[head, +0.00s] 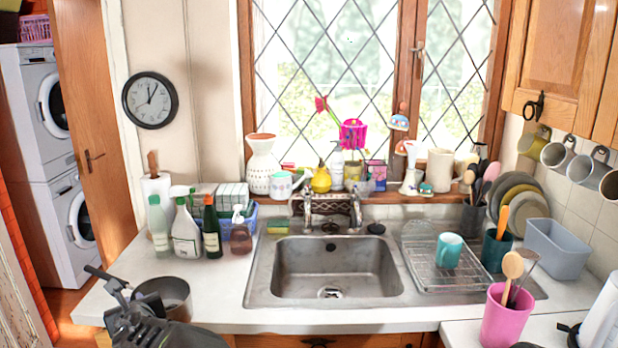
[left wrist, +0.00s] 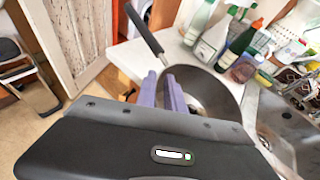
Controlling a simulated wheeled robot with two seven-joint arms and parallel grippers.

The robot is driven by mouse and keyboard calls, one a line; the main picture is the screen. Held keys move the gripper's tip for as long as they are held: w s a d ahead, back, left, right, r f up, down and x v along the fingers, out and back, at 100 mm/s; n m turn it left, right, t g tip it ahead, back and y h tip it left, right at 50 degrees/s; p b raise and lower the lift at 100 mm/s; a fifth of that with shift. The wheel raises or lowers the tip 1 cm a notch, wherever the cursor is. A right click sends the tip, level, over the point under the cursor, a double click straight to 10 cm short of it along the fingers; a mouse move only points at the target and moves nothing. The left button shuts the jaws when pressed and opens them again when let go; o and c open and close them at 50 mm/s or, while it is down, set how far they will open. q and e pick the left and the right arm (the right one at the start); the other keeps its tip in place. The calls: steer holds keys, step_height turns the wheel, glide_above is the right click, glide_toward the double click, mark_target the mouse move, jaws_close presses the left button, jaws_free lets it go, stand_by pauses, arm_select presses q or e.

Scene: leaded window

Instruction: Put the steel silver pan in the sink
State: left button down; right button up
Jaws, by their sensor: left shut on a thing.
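The steel silver pan (head: 168,292) is at the left front of the counter, left of the sink (head: 338,268). Its dark handle points to the back left. My left gripper (head: 135,298) is at the pan's left side, and my arm hides part of the pan. In the left wrist view the two pale purple fingers (left wrist: 166,92) are close together at the rim of the pan (left wrist: 215,92), shut on it. The handle (left wrist: 144,28) rises beyond the fingers. I cannot tell whether the pan touches the counter. The sink basin is empty. My right gripper is not in view.
Several bottles (head: 187,232) stand behind the pan. The white counter (head: 222,292) is clear between pan and sink. The faucet (head: 329,205) rises at the sink's back. A teal mug (head: 449,250) is on the drainer, and a pink utensil cup (head: 503,318) stands front right.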

mark_target(176, 319)
arm_select(q)
steer(key=d+f+m+h, duration=0.1)
steer(key=d, duration=0.2)
steer(key=d+f+m+t+h, duration=0.1)
steer(key=d, duration=0.2)
steer(key=d+f+m+h, duration=0.1)
steer(key=d+f, duration=0.1)
steer(key=d, duration=0.1)
steer(key=shift+s+d+m+t+h, duration=0.2)
steer(key=shift+d+m+t+h, duration=0.1)
steer(key=shift+t+h, duration=0.1)
steer(key=s+d+f+m+h, duration=0.1)
steer(key=d, duration=0.4)
steer(key=s+d+f+m+h, duration=0.1)
steer(key=d+f+m+h, duration=0.1)
steer(key=d, duration=0.4)
steer(key=shift+s+f+t, duration=0.25)
steer(key=shift+s+t, duration=0.05)
steer(key=shift+s, duration=0.1)
steer(key=shift+d, duration=0.1)
steer(key=v, duration=0.4)
steer(key=shift+s+r, duration=0.2)
steer(key=shift+r, duration=0.05)
